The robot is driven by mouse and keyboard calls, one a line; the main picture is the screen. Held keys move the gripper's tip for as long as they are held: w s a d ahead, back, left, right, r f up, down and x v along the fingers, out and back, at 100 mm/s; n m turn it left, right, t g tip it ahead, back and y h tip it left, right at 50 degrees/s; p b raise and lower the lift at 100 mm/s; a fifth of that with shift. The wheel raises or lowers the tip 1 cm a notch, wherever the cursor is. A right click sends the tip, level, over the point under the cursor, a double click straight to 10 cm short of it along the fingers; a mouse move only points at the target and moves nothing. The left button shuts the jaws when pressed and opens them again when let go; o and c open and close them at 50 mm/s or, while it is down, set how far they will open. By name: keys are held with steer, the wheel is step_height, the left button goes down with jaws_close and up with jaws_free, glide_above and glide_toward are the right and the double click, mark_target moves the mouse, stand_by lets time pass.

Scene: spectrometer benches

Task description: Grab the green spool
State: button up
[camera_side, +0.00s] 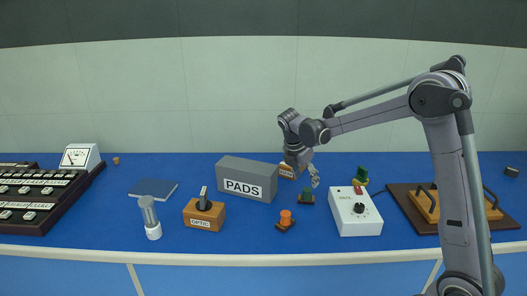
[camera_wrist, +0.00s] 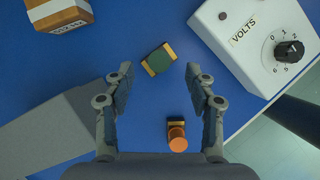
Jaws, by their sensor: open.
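A small dark green piece with tan ends (camera_wrist: 158,58) lies on the blue bench top, ahead of my gripper (camera_wrist: 160,80) and near the middle of the wrist view. In the side view this green piece (camera_side: 307,197) is just below my gripper (camera_side: 315,178).
An orange peg on a dark base (camera_side: 286,219) stands nearer the front edge. A grey PADS box (camera_side: 247,180) is left of my gripper. A white VOLTS box with a dial (camera_side: 355,213) is right. A small orange-brown box (camera_wrist: 58,15) lies beyond.

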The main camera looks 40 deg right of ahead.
mark_target(307, 189)
steer(key=shift+a+x, duration=0.15)
steer(key=shift+x, duration=1.45)
steer(key=shift+a+x, duration=0.15)
steer(key=shift+x, duration=1.45)
jaws_close()
